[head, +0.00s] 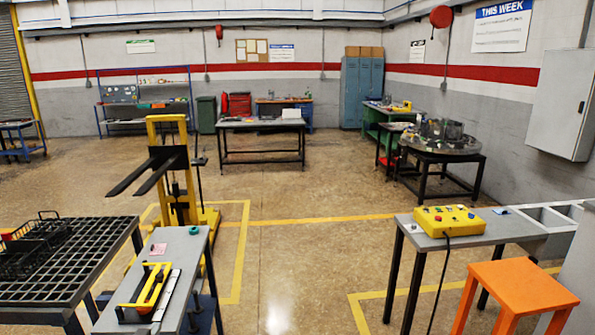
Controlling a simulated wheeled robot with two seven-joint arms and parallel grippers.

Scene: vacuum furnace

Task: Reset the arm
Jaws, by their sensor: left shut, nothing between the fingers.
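I cannot make out either of my arms or grippers in the head view. No finger or arm link stands out clearly from the furniture at the edges of the picture. The task names no separate object.
A black grid table (62,292) with dark baskets stands at left, beside a grey bench (190,262) holding a yellow-black tool (150,290). A yellow stacker (178,205) stands behind. At right are a control box (448,220) and orange stool (520,287). The middle floor is clear.

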